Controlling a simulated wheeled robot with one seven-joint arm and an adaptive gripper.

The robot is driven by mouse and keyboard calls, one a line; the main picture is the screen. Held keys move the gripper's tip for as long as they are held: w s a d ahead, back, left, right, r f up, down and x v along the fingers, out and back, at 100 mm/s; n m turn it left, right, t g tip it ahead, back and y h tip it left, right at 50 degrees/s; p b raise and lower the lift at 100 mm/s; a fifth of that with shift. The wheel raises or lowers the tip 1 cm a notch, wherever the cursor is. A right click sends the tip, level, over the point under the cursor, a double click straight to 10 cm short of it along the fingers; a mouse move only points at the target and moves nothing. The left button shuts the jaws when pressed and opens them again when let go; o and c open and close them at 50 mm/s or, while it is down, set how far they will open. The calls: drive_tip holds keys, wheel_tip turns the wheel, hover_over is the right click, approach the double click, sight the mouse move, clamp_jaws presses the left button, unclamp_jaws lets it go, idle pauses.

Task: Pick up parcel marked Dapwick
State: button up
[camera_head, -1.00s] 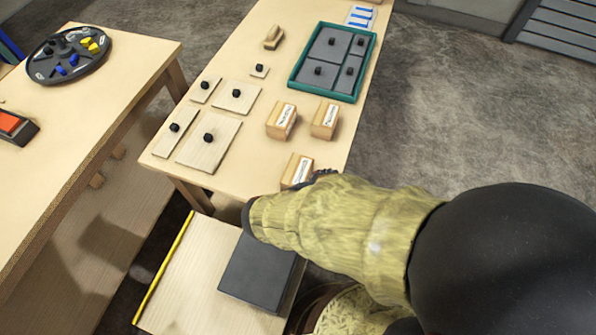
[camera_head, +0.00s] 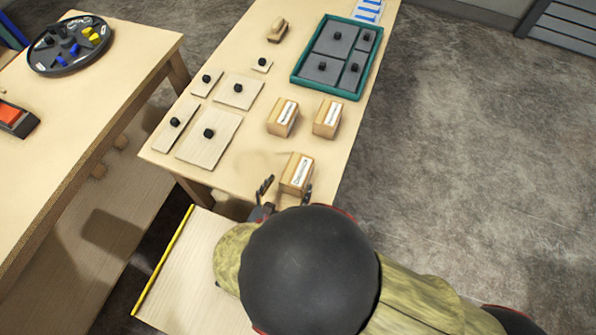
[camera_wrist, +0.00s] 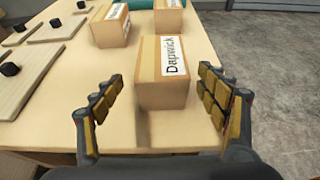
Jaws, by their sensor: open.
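The parcel marked Dapwick (camera_wrist: 160,83) is a small tan box with a white label. It stands on the wooden table near its front edge, and it also shows in the head view (camera_head: 297,172). My gripper (camera_wrist: 160,104) is open, with its two padded fingers on the left and right of the parcel's near side. Gaps show between the fingers and the box. In the head view the fingertips (camera_head: 284,187) are at the near side of the parcel, and my arm hides the rest of the gripper.
Two similar labelled parcels (camera_head: 282,118) (camera_head: 327,119) stand just behind. Several wooden plates with black knobs (camera_head: 209,140) lie to the left. A teal-rimmed tray (camera_head: 297,80) with grey knobbed pieces is farther back. A second table (camera_head: 90,120) is at the left.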

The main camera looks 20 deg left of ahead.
sight(297, 173)
drive_tip(key=b+x, duration=0.2)
drive_tip(key=x, duration=0.4)
drive_tip(key=shift+w+d+f, duration=0.15)
drive_tip(key=shift+w+f, duration=0.05)
drive_tip(key=shift+c, duration=0.4)
drive_tip(key=c, duration=1.5)
drive_tip(key=shift+o, duration=0.2)
drive_tip(key=shift+r, duration=0.2)
